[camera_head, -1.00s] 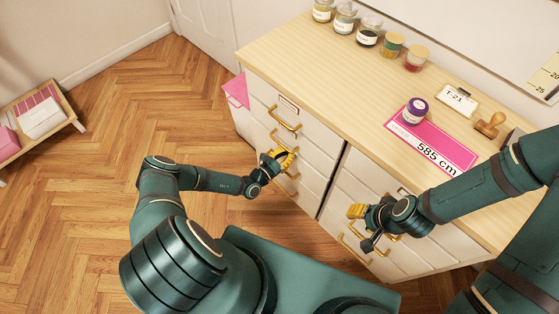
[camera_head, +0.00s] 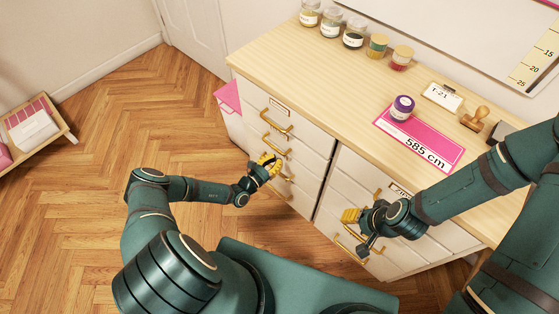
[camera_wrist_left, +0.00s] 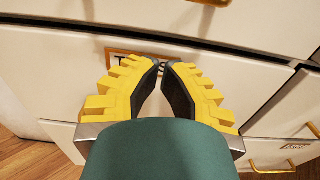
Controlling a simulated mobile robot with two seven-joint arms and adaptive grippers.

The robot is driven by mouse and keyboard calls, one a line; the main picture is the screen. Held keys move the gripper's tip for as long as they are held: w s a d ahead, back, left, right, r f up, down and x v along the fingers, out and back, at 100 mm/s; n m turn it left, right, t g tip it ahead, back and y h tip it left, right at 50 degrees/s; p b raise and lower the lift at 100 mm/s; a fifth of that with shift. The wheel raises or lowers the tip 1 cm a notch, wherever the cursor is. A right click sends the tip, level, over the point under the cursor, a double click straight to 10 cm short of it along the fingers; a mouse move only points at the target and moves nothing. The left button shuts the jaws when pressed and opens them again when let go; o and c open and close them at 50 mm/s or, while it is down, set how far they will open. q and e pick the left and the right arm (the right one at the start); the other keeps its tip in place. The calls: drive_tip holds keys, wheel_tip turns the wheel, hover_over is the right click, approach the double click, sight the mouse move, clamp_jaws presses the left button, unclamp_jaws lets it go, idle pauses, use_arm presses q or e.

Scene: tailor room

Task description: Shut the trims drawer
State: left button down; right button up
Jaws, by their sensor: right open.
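The cabinet's left column has pale drawers with brass handles. In the left wrist view a drawer front (camera_wrist_left: 52,75) carries a framed label, mostly hidden behind my fingers; only a first letter like "T" shows. That it is the trims drawer, I cannot confirm. My left gripper (camera_head: 268,163) is at the lower drawers of this column. In the left wrist view its yellow fingers (camera_wrist_left: 162,62) come together at the tips in front of the label, with nothing seen between them. How far the drawer stands out is unclear. My right gripper (camera_head: 352,216) is open by the right column's drawers.
The wooden worktop (camera_head: 310,75) holds several jars, a purple-lidded jar (camera_head: 402,108), a pink "585 cm" card (camera_head: 420,142) and a stamp (camera_head: 474,119). A pink cloth (camera_head: 228,96) hangs at the cabinet's left side.

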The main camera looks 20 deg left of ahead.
use_arm(q)
drive_tip(key=p+v, duration=0.2)
drive_tip(key=v, duration=0.8)
drive_tip(key=shift+s, duration=0.35)
drive_tip(key=s+d+r+m+g+h, duration=0.2)
drive_tip(key=d+m+g+h, duration=0.1)
drive_tip(key=d+m+g, duration=0.25)
drive_tip(key=s+d+r+m+g+h, duration=0.1)
drive_tip(key=d+r+m+g+h, duration=0.1)
drive_tip(key=d+m+g+h, duration=0.35)
drive_tip(key=s+d+r+m+g+y, duration=0.3)
drive_tip(key=s+d+m+g+y, duration=0.2)
drive_tip(key=s+m+g, duration=0.25)
wheel_tip(320, 180, up, 12)
drive_tip(key=m+t+y, duration=0.3)
drive_tip(key=m+y, duration=0.3)
drive_tip(key=m, duration=0.5)
drive_tip(key=shift+s+a+f+y, duration=0.25)
drive_tip(key=shift+s+a+y, duration=0.1)
drive_tip(key=shift+s, duration=0.1)
drive_tip(key=shift+t, duration=0.25)
